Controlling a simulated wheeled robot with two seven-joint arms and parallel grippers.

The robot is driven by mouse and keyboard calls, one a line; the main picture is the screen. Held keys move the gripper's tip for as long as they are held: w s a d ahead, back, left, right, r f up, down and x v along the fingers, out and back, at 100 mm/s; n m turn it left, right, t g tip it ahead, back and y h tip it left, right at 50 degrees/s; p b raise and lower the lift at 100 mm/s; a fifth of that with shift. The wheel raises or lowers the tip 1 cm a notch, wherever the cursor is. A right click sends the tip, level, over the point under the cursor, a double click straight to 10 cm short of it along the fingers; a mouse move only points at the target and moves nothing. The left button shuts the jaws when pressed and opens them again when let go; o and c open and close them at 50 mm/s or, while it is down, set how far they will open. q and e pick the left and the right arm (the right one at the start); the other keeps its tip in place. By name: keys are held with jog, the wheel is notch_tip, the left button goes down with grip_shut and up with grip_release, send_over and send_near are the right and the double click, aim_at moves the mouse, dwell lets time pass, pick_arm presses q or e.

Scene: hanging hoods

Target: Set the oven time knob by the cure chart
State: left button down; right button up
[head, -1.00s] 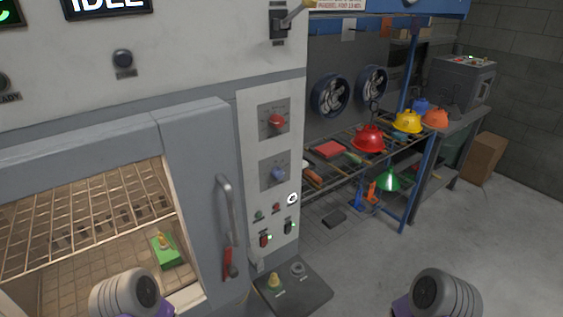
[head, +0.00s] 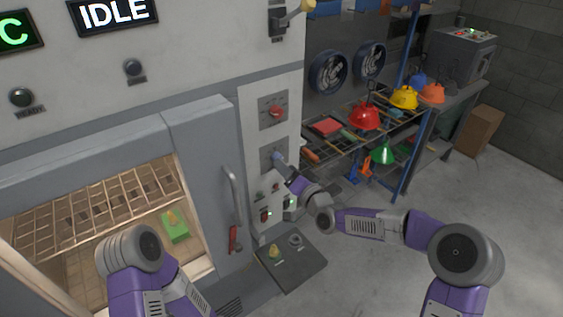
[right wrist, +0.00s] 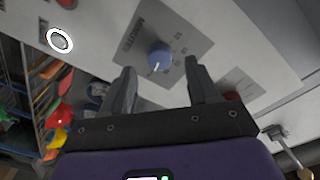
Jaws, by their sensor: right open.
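The blue time knob sits on a grey dial plate (right wrist: 180,35) lettered MINUTES on the oven's front panel. In the right wrist view the knob (right wrist: 159,56) shows a pale pointer line towards the bottom of the picture; the dial numbers are too small to read surely. My right gripper (right wrist: 160,70) is open, its fingers on either side of the knob in that view, with no clear contact. I cannot make out a cure chart.
A red knob (head: 277,111) sits above the blue one. The oven door handle (head: 234,195) stands out to the left. Lit buttons lie below, above a dark pedestal (head: 291,262). A rack (head: 345,143) with coloured hoods stands to the right; the floor before it is clear.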

jog(key=shift+x, duration=1.8)
jog(key=shift+c, duration=0.4)
jog(key=c, duration=1)
